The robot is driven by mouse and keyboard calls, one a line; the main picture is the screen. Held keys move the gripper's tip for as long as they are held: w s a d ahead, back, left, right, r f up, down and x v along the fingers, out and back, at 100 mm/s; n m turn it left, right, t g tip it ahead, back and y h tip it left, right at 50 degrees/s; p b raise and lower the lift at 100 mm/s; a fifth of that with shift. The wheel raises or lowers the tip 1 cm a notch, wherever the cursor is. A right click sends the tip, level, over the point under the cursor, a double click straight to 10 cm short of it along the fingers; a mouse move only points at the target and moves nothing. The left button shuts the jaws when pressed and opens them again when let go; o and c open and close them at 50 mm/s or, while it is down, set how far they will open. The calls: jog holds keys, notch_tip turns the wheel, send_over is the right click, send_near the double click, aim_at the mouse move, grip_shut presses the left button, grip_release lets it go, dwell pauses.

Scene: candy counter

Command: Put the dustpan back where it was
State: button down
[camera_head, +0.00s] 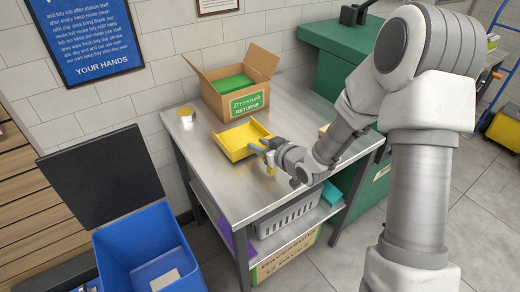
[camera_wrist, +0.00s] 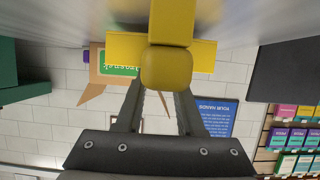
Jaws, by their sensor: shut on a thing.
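The yellow dustpan (camera_head: 240,139) is at the steel table's top, in front of the cardboard box, with its open tray facing up. I cannot tell whether it rests on the table or hangs just above it. My gripper (camera_head: 262,149) is at the dustpan's right side, shut on its handle. In the wrist view the dustpan (camera_wrist: 185,25) fills the upper middle, and its rounded handle end shows between the fingers of my gripper (camera_wrist: 162,88).
The steel table (camera_head: 200,152) has clear space at its front left. A cardboard box (camera_head: 214,98) with green contents and a small round tin (camera_head: 187,115) stand behind. A blue bin (camera_head: 119,243) with its dark lid up stands left. A green cabinet (camera_head: 338,62) stands behind right.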

jog(key=shift+f, duration=0.45)
jog(key=shift+f, duration=0.25)
jog(key=c, duration=0.5)
grip_release()
